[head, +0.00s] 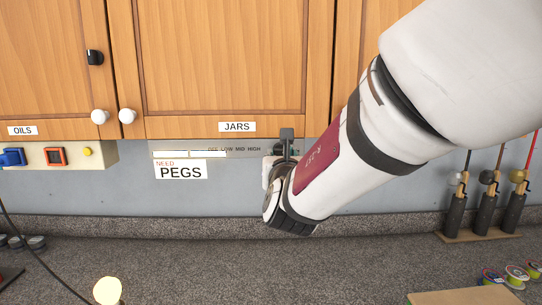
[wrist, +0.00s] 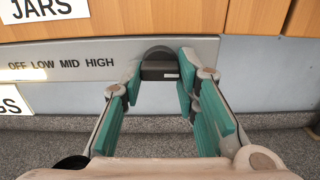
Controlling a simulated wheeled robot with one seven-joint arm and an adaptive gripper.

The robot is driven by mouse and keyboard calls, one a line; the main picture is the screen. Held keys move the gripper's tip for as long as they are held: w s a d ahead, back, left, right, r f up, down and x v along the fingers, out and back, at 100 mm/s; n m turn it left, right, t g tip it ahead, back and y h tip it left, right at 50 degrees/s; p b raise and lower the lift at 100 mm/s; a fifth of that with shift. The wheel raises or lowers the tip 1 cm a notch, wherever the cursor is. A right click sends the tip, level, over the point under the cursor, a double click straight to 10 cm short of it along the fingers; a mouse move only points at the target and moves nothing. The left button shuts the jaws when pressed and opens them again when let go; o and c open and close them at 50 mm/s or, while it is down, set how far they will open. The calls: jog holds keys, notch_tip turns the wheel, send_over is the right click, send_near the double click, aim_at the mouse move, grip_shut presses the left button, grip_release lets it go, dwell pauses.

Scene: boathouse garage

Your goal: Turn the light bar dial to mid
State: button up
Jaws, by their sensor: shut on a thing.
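The light bar (head: 190,154) is a grey strip under the wooden cupboards, with a lit white section at its left. The words OFF, LOW, MID and HIGH (wrist: 62,65) are printed on it in a row. The dark dial (wrist: 160,68) sits right of HIGH, with a small pale mark at its right side. My gripper (wrist: 162,66) is shut on the dial, a teal-padded finger on each side. In the head view my gripper (head: 285,152) is at the bar's right end, and my arm and fingers mostly hide the dial. I cannot tell which setting it points to.
A PEGS note (head: 181,170) hangs below the bar. Cupboard doors (head: 230,60) are just above my gripper. A box with a blue switch (head: 12,157) is at the left. Fishing rods in a stand (head: 484,236) are at the right. The speckled worktop (head: 200,265) is mostly clear.

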jog(key=shift+w+b, duration=0.15)
jog(key=shift+b, duration=0.15)
jog(key=shift+m+b, duration=0.8)
jog(key=shift+b, duration=0.45)
jog(key=o, duration=1.2)
jog(key=shift+c, duration=0.2)
jog(key=s, duration=1.2)
jog(key=shift+s, duration=0.15)
